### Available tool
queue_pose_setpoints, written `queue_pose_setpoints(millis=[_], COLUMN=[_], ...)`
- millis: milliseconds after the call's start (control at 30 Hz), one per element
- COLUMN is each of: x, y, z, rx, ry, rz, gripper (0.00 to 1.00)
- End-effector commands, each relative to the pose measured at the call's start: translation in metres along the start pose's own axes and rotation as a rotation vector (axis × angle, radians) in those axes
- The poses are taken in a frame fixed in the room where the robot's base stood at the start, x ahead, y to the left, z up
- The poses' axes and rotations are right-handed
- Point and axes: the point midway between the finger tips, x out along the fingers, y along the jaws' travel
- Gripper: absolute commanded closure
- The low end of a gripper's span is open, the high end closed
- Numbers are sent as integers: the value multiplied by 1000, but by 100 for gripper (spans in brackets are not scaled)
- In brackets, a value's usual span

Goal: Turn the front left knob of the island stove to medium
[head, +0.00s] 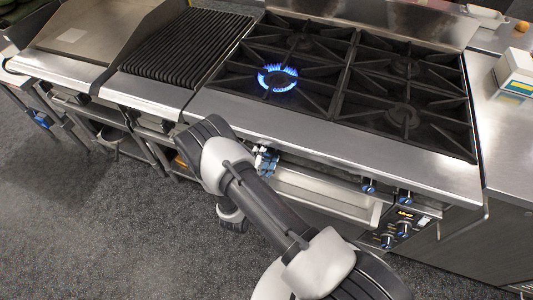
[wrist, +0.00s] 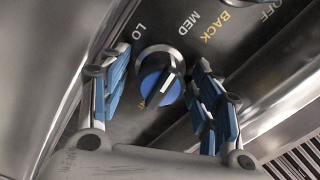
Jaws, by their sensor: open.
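The stove (head: 330,144) has several black-grated burners, and a ring of blue flame (head: 278,78) burns on its front left burner. In the wrist view a round blue knob (wrist: 160,82) with a dark ridge sits on the dark panel. The ridge lies slanted, one end toward the lower left; I cannot tell which setting it marks. My gripper (wrist: 162,92) is open, with one blue-padded finger on each side of the knob and gaps between. In the head view my gripper (head: 265,160) is at the stove's front left, and my arm hides the knob there.
The panel letters "LO" and "MED" (wrist: 188,22) show near the knob, with yellow "BACK" and "OFF" beyond. More knobs (head: 369,186) and an oven control panel (head: 404,220) are at the right front. A ribbed grill (head: 185,48) stands left. Open carpeted floor (head: 80,220) lies in front.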

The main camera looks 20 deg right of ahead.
Motion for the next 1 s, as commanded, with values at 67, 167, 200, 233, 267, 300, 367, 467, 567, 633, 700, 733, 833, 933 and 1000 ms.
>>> queue_pose_setpoints(millis=[67, 167, 200, 233, 267, 300, 367, 467, 567, 633, 700, 733, 833, 933, 1000], x=[0, 0, -1, -2, -3, -6, -14, -32, -55, -70, -84, -90, -104, -114, -118], y=[0, 0, 0, 0, 0, 0, 0, -1, -1, -1, -1, -1, 0, 0, 0], z=[0, 0, 0, 0, 1, 1, 2, 2, 2, 2, 2, 2, 1, 1, 0], rx=[0, 0, 0, 0, 0, -1, -2, -2, -2, -3, -2, -2, -1, 0, 0], ry=[0, 0, -1, -1, -2, -2, -5, -6, -7, -8, -7, -7, -5, -3, -1], rz=[0, 0, 0, 0, 0, 0, -1, -2, -3, -3, -3, -3, -2, -2, -1], gripper=[42, 42, 42, 42, 42, 42, 42, 42, 42, 42, 42, 42, 42, 42, 42])
